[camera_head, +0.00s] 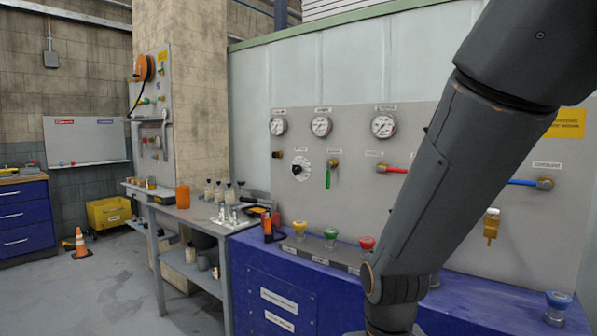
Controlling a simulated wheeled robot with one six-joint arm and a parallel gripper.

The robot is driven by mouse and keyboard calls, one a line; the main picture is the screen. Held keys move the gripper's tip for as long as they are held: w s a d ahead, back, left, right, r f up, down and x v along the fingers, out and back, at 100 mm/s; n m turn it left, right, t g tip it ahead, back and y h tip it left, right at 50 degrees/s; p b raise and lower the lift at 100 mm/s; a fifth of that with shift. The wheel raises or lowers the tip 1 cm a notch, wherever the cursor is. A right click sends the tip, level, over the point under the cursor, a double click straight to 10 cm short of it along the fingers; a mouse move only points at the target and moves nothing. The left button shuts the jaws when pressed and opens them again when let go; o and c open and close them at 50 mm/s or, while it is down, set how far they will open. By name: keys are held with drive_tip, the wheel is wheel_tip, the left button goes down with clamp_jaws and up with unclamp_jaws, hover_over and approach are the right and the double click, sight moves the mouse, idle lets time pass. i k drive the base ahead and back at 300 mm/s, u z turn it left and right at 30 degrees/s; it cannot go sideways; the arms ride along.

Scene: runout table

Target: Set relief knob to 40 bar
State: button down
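My arm crosses the right part of the view from the top to the bottom and hides part of the panel. My gripper is not in view.
Yellow, green and red knobs (367,243) stand on the blue bench (460,300). A grey side table (185,212) holds bottles. Open floor (110,290) lies at left.

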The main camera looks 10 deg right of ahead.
sight(297, 169)
drive_tip(key=u, duration=0.45)
drive_tip(key=i, duration=1.9)
drive_tip(key=z, duration=0.2)
